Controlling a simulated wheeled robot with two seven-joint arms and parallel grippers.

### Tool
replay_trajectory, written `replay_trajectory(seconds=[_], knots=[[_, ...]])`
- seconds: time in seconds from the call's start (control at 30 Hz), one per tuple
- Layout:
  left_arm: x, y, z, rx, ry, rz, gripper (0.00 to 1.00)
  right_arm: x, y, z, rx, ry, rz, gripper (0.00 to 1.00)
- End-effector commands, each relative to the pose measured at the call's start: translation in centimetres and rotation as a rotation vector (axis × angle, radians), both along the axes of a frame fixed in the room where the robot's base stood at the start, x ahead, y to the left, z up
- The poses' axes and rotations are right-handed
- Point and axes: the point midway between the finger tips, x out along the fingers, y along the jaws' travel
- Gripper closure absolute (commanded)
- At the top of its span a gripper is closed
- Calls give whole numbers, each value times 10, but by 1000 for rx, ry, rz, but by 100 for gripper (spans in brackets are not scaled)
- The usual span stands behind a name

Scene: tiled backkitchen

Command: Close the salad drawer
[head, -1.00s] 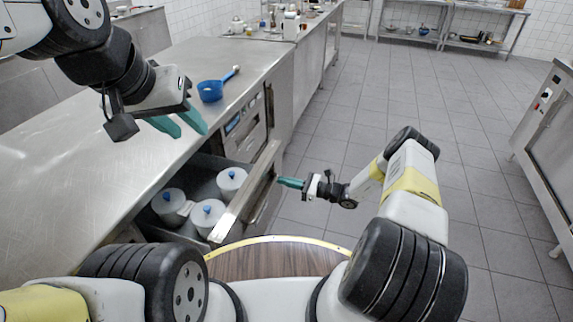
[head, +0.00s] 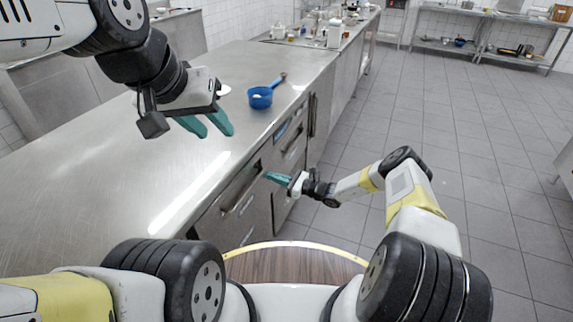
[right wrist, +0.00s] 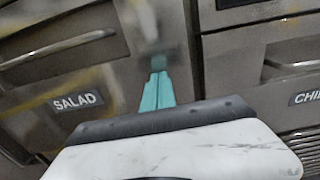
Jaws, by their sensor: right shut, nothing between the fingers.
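The salad drawer front (head: 233,207) stands in the counter's side, flush or nearly so; I cannot tell if a small gap remains. Its inside and the lidded containers are out of sight. The right wrist view shows its SALAD label (right wrist: 77,101) and bar handle (right wrist: 60,47). My right gripper (head: 267,176) is shut and empty, with its teal fingertips (right wrist: 158,76) pointing at the front to the right of the handle. Whether they touch it I cannot tell. My left gripper (head: 219,134) is open and empty above the steel countertop.
A blue ladle-like pan (head: 260,98) sits on the steel countertop (head: 120,190). Another drawer with a CHI... label (right wrist: 306,97) is to the right. Tiled floor (head: 470,190) is open to the right, with shelving (head: 450,45) at the back.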

Motion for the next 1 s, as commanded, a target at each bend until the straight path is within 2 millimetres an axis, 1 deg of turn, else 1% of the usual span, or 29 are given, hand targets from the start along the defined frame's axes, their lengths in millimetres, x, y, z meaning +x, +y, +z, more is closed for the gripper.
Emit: replay_trajectory(seconds=[0.03, 0.2, 0.43, 0.8, 0.87, 1.0], knots=[[0, 0, 0, 0, 0, 0, 64, 2, 7, -1, -1, 0, 1, 100], [0, 0, 0, 0, 0, 0, 64, 7, 18, 0, 0, 0, 0, 100], [0, 0, 0, 0, 0, 0, 64, 10, 25, 0, -1, 0, 0, 100], [0, 0, 0, 0, 0, 0, 64, 11, 25, 2, 1, 0, -2, 100], [0, 0, 0, 0, 0, 0, 64, 10, 23, 2, 1, 0, -2, 100], [0, 0, 0, 0, 0, 0, 64, 5, 9, 1, 1, 0, 1, 100]])
